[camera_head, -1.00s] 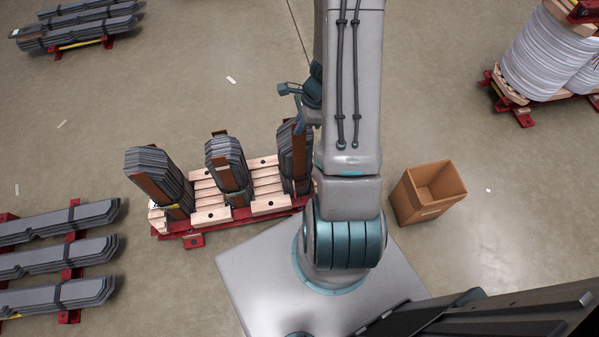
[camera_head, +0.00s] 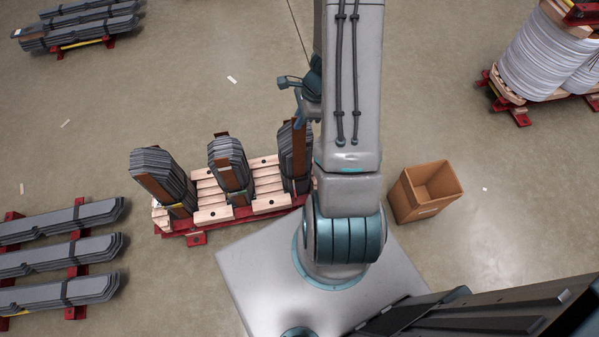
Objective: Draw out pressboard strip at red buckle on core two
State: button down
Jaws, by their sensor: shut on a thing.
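Three upright cores of grey laminations stand in a row: left core (camera_head: 174,168), middle core (camera_head: 236,158) and right core (camera_head: 288,165). Each shows brown pressboard along it. My gripper (camera_head: 302,116) is at the top of the right core, beside my arm, and small in view. It is shut on the brown pressboard strip (camera_head: 299,140), which stands upright at the right core and reaches above its top. My arm hides part of that core. I cannot make out a red buckle.
The cores stand on a wooden slatted pallet (camera_head: 212,215) with a red frame (camera_head: 186,232). An open cardboard box (camera_head: 412,207) stands right of my arm. Lying lamination stacks (camera_head: 60,255) are at the lower left. White coils (camera_head: 540,60) are at the upper right.

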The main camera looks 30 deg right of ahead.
jog(key=shift+r+p, duration=3.65)
jog(key=shift+r, duration=0.9)
